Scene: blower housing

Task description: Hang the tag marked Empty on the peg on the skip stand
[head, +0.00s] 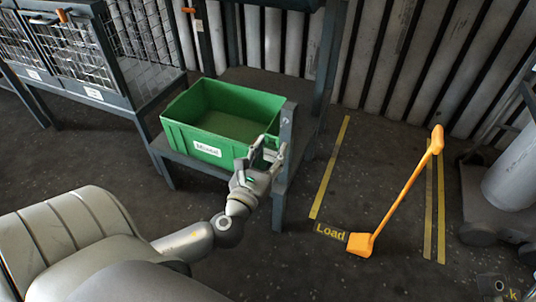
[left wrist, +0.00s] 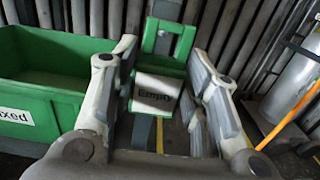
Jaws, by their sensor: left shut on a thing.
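The tag marked Empty (left wrist: 155,94) is in the left wrist view, a green piece with a white lettered face and an opening in its upper part. My left gripper (head: 268,151) is shut on this tag, with a finger on each side of it (left wrist: 158,100). In the head view the gripper is at the right front corner of the skip stand (head: 279,203), close to its upright post (head: 287,124). The tag is mostly hidden there by the fingers. I cannot clearly make out the peg, or whether the tag touches the post. My right gripper is not in view.
A green skip (head: 186,142) labelled Mixed sits on the stand, just left of my gripper. Wire cages (head: 80,50) stand at the left. An orange long-handled tool (head: 402,195) stands on the right by the yellow floor lines and the Load marking (head: 330,231).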

